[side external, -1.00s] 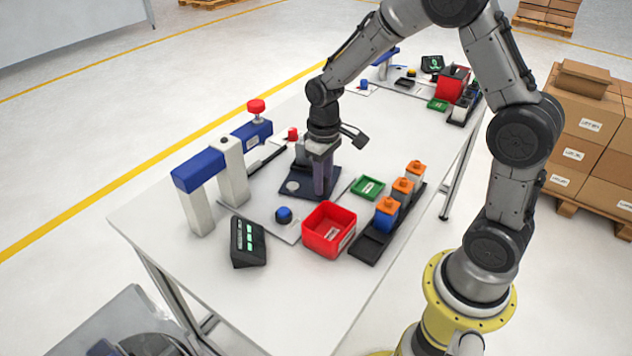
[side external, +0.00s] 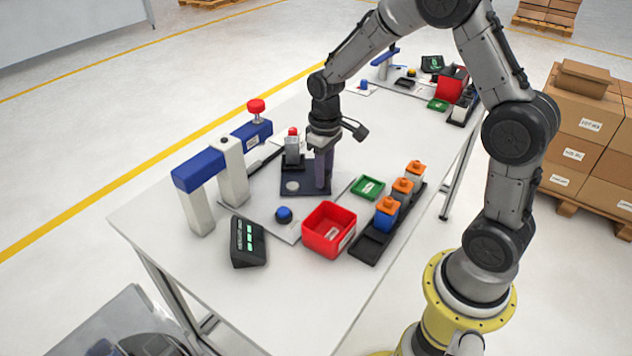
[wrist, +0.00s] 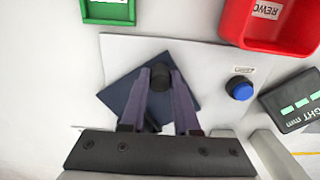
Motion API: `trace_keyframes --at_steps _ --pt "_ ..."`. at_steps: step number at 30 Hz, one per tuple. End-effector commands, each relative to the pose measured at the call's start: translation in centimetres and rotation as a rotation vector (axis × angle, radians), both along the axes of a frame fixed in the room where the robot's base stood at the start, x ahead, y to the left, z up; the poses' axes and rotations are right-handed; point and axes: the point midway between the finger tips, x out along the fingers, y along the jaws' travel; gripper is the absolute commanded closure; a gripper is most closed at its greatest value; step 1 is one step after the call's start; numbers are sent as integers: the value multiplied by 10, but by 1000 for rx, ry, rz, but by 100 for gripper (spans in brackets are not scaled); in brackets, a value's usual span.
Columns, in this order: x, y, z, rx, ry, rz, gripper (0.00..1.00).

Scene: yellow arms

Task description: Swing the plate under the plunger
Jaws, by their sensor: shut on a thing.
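The dark blue plate (side external: 309,189) lies flat on the pale base sheet on the table, and it shows in the wrist view (wrist: 122,98) set at an angle. A pale round spot (side external: 292,186) is on its near left part. My gripper (side external: 323,186) points down over the plate's right side. In the wrist view my gripper (wrist: 160,76) is shut on a black upright knob (wrist: 160,97) on the plate.
A red bin (side external: 329,240), blue button (side external: 284,214), black display (side external: 247,243), green tray (side external: 368,188) and a rack of orange-topped blocks (side external: 372,246) stand nearby. Grey posts (side external: 233,178) carry the beam.

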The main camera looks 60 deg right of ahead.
Motion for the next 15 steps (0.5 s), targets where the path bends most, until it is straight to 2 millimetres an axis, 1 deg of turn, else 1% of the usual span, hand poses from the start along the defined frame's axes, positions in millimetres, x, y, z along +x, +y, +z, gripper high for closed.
trace_keyframes --at_steps 6,15 --pt "6 -8 0 0 -1 0 91" --pt "6 -8 -1 0 0 0 91"
